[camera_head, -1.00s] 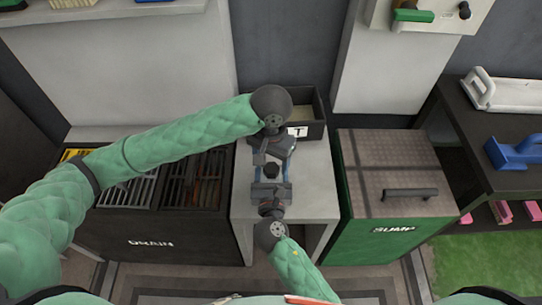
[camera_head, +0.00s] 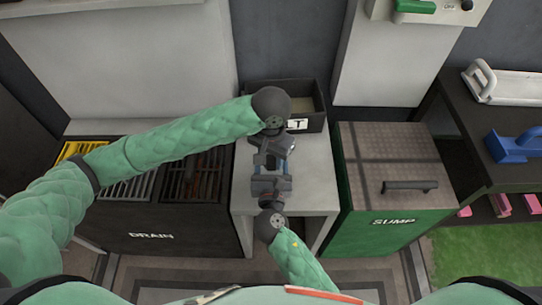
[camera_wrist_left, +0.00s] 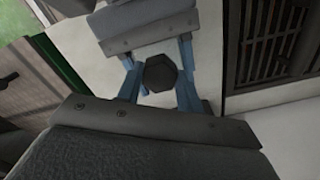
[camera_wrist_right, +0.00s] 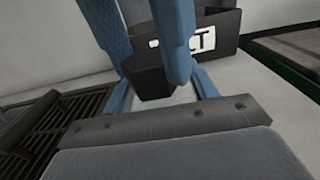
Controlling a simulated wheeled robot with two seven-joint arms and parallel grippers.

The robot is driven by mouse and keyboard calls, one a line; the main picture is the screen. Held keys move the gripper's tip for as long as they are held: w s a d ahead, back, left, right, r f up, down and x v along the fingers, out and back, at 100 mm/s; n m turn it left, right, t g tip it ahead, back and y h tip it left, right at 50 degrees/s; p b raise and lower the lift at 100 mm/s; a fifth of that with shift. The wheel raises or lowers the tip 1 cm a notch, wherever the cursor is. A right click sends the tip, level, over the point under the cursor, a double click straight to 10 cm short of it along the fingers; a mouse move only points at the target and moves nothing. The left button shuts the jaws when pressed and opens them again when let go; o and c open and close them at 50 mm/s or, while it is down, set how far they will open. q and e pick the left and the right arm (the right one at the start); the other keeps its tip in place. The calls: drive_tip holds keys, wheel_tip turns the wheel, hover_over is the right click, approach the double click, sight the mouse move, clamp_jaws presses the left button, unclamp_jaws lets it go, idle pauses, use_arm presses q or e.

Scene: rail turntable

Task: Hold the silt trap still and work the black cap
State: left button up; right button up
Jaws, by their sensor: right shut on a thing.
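The black cap (camera_wrist_left: 160,73) is a dark six-sided knob between the blue fingers in the left wrist view. It also shows as a dark block (camera_wrist_right: 152,78) in the right wrist view. My left gripper (camera_head: 270,158) comes down over it from the back, fingers on either side with a gap beside the cap. My right gripper (camera_head: 270,176) faces it from the front, low over the pale counter (camera_head: 312,180), shut on the silt trap. The trap's body is mostly hidden by the grippers and palms.
A black bin (camera_head: 316,119) with a white label stands behind the grippers. The dark drain unit (camera_head: 150,235) with grates is at left, the green sump box (camera_head: 385,235) with a handled lid at right. Bare counter lies right of the grippers.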

use_arm(q)
drive_tip(key=c, duration=0.3)
drive_tip(key=m, duration=0.3)
drive_tip(key=shift+m, duration=0.3)
drive_tip(key=shift+c, duration=0.2)
drive_tip(key=shift+m, duration=1.2)
drive_tip(key=shift+w+a+m, duration=0.1)
drive_tip(key=shift+m, duration=0.6)
drive_tip(key=m, duration=0.4)
drive_tip(key=shift+m, duration=0.3)
drive_tip(key=shift+m, duration=2.3)
